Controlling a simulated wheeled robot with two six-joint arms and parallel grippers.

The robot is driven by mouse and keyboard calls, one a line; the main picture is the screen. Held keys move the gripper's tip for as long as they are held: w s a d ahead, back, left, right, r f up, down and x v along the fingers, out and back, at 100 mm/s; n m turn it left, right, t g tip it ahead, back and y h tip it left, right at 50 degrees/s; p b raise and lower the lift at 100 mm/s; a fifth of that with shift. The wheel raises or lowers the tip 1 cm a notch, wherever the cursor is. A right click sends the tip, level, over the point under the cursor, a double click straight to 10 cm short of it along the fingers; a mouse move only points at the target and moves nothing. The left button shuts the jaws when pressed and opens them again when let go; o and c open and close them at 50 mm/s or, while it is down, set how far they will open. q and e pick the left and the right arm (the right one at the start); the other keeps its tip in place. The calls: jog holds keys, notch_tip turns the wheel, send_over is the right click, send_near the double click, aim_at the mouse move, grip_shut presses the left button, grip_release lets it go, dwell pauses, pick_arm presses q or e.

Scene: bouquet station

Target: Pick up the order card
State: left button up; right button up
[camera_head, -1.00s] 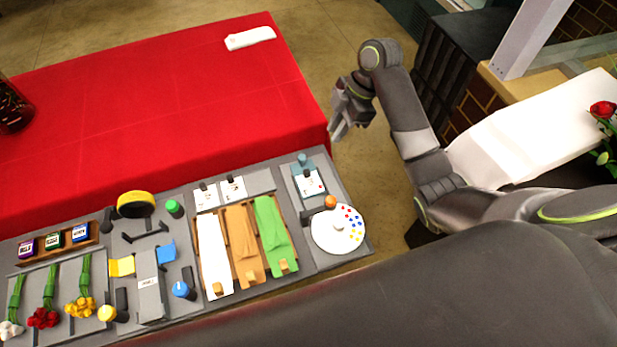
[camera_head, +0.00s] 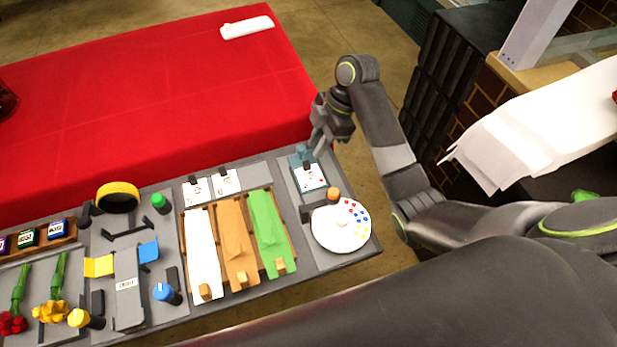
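A white card (camera_head: 310,178) with small marks lies in a teal holder (camera_head: 300,157) at the right end of the grey station; it looks like the order card. Two more white cards, a left one (camera_head: 195,191) and a right one (camera_head: 226,182), lie above the wraps. My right gripper (camera_head: 318,149) hangs just above and beyond the holder, pointing down, apart from the card as far as I can see. Its fingers are small and dark, and their gap is unclear. My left gripper is not in view.
A round white tray (camera_head: 341,238) with coloured dots and an orange knob (camera_head: 333,194) sit just below the card. White, orange and green wraps (camera_head: 268,225) lie left of it. A red-covered table (camera_head: 150,110) stands behind, mostly bare.

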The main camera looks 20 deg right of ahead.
aim_at(308, 162)
jog(key=shift+b+x, duration=0.7)
jog(key=shift+x, duration=0.4)
jog(key=x, duration=0.4)
jog(key=shift+f, duration=0.1)
grip_shut()
